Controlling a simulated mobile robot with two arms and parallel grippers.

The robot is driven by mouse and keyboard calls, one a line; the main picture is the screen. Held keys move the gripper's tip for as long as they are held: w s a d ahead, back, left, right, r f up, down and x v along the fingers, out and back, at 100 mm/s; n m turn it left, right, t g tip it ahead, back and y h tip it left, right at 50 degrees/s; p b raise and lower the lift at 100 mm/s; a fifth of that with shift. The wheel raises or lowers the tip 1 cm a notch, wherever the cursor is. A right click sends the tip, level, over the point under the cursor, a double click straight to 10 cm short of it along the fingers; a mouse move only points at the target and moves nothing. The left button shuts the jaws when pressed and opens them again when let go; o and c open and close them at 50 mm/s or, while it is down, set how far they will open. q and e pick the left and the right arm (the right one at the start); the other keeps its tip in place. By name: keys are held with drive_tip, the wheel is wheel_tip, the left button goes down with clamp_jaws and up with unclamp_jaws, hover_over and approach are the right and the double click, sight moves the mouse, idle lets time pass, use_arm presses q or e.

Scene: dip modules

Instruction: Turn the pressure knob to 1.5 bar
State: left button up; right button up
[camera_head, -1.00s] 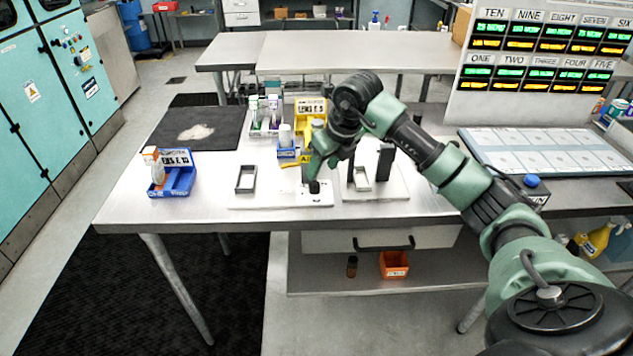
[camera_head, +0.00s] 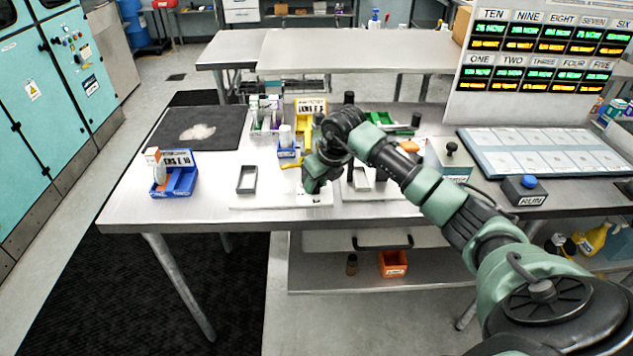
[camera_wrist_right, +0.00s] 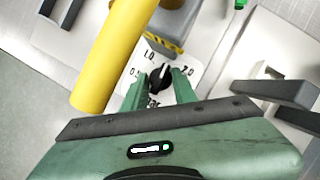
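The pressure knob (camera_wrist_right: 161,78) is black with a white pointer mark and sits on a white dial plate (camera_wrist_right: 150,60). The pointer seems to lie between 1.0 and 2.0. My right gripper (camera_wrist_right: 160,80) is open, with one finger on each side of the knob and small gaps visible. In the head view, my right gripper (camera_head: 314,188) is low over the white plate and hides the knob. My left gripper is out of view.
A yellow cylinder (camera_wrist_right: 112,52) stands close left of the fingers in the wrist view. Grey block fixtures (camera_wrist_right: 275,88) are to the right. On the table are a blue bin (camera_head: 176,182), a dark frame (camera_head: 246,180) and the RUN button box (camera_head: 525,190).

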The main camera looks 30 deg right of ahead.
clamp_jaws()
drive_tip(key=shift+d+n+b, duration=0.15)
drive_tip(key=shift+n+b, duration=0.15)
drive_tip(key=shift+b, duration=0.25)
drive_tip(key=shift+r, duration=0.1)
drive_tip(key=o, duration=0.7)
unclamp_jaws()
drive_tip(key=b+v, duration=0.1)
drive_tip(key=v, duration=0.6)
drive_tip(key=shift+s+d+r+b, duration=0.15)
drive_tip(key=shift+r+b, duration=0.2)
